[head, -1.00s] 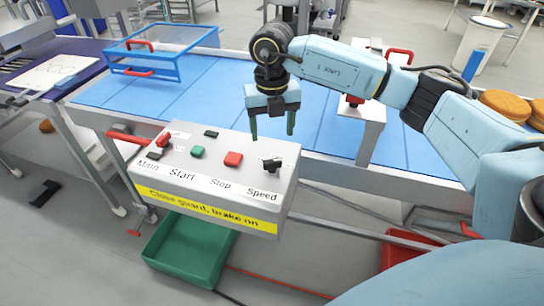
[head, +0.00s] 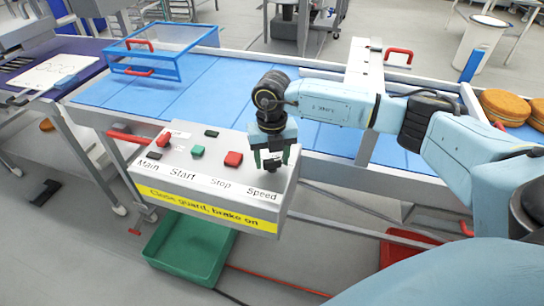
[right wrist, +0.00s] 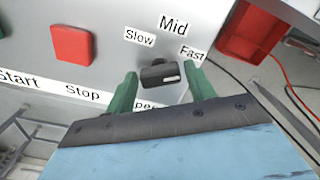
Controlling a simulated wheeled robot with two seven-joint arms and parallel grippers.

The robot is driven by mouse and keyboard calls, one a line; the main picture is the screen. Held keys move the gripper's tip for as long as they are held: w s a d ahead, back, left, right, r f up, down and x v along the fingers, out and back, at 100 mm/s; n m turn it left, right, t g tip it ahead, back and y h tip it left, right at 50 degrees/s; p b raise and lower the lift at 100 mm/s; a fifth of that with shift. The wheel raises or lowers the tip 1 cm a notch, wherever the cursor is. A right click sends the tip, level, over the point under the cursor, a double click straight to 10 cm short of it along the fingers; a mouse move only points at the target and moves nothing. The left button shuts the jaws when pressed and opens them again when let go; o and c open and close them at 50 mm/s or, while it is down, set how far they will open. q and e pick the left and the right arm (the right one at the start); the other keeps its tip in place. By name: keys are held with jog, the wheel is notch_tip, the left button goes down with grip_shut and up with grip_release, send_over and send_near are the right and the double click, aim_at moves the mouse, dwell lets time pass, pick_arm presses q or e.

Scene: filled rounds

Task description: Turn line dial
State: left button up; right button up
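The Speed dial (right wrist: 160,74) is a black knob with a short white mark. It sits on the grey control box (head: 215,180), above the "Speed" label, with Slow, Mid and Fast labels around it in the right wrist view. The white mark lies on the knob's right part, on the Fast side. My right gripper (head: 271,162) is over the dial, pointing down. Its green fingers (right wrist: 163,90) stand on either side of the knob with gaps showing, so it is open. My left gripper is not in view.
The box also carries a green Start button (head: 197,152), a red Stop button (head: 233,159) and a red Main switch (head: 163,140). Behind is a blue conveyor (head: 170,85) with a blue clear guard (head: 165,48). A green crate (head: 190,250) is below.

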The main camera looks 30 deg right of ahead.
jog(key=c, duration=0.7)
jog(key=shift+o, duration=0.2)
